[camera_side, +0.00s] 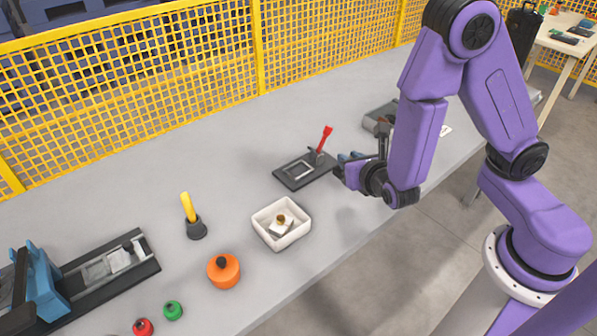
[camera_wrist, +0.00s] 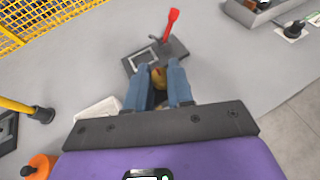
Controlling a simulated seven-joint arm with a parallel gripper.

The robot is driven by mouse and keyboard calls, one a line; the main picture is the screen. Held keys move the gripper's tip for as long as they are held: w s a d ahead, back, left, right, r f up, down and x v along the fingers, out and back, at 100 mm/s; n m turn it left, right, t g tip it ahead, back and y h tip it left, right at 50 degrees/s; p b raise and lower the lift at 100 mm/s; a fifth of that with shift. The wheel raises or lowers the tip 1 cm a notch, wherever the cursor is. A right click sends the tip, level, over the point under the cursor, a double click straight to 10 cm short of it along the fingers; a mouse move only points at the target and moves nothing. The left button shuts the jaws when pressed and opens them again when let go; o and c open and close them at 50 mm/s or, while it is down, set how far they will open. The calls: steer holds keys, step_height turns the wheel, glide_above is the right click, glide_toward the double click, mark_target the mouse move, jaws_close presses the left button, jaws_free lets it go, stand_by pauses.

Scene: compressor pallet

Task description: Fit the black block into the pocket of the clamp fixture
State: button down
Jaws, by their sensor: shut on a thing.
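The clamp fixture (camera_side: 292,181) is a dark flat plate with a pale-edged rectangular pocket and a red upright lever handle. In the wrist view the fixture (camera_wrist: 178,48) lies just beyond my fingertips. My gripper (camera_side: 350,157) is above the table, just right of the fixture in the side view. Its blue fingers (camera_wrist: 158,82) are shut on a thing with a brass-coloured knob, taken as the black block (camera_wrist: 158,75).
A white bin (camera_side: 268,238) holds a pale block with a brass knob. An orange knobbed cylinder (camera_side: 225,273), a yellow-handled tool (camera_side: 190,212) and a dark rail device (camera_side: 135,262) stand farther left. A yellow mesh fence (camera_side: 200,70) borders the back.

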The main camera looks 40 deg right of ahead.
steer(key=w+f, duration=0.2)
steer(key=w, duration=0.3)
steer(key=w+f, duration=0.3)
steer(key=w, duration=0.3)
steer(key=w+f, duration=0.2)
steer(key=w, duration=0.4)
steer(key=shift+d+f, duration=0.4)
steer(key=shift+w+f, duration=0.55)
steer(key=shift+f, duration=0.1)
steer(key=shift+w+a+f, duration=0.1)
steer(key=shift+f, duration=1.5)
steer(key=shift+f, duration=0.15)
steer(key=c, duration=1)
jaws_free()
